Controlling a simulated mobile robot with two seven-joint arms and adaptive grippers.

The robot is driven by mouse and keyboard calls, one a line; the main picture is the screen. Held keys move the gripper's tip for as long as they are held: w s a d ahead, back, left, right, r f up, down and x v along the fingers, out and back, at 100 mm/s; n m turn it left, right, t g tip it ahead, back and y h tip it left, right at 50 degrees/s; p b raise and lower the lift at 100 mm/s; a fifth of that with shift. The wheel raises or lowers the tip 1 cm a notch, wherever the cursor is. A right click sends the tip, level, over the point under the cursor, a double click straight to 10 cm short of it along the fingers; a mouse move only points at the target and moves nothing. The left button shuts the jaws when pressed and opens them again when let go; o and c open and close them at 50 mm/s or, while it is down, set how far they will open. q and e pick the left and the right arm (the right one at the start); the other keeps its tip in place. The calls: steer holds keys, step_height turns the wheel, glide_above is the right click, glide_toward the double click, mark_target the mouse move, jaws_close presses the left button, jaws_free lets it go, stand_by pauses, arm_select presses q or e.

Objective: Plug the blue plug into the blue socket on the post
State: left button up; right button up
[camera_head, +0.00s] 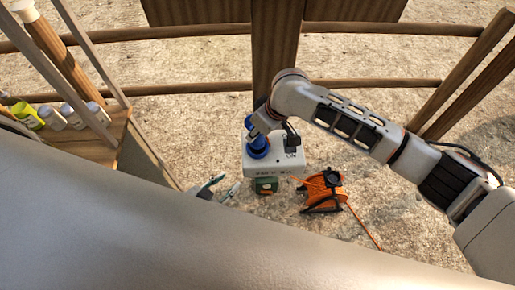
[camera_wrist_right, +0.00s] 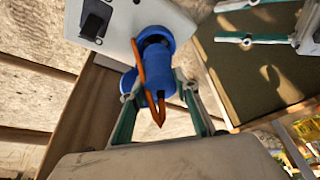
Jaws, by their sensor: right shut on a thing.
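The blue plug (camera_wrist_right: 163,80), with an orange cable, is between the two fingers of my right gripper (camera_wrist_right: 156,90) in the right wrist view. The plug's far end meets the round blue socket (camera_wrist_right: 167,34) on the white box; how deep it sits is hidden.
An orange cable reel (camera_head: 325,189) on a black stand is on the ground right of the box. A small green box (camera_head: 266,186) is under the white box. A wooden shelf (camera_head: 95,150) with several bottles is at the left.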

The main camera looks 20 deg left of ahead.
steer(key=shift+f, duration=0.55)
steer(key=shift+f, duration=0.35)
steer(key=shift+f, duration=0.6)
steer(key=o, duration=1.3)
steer(key=v, duration=1.2)
steer(key=shift+s, duration=0.1)
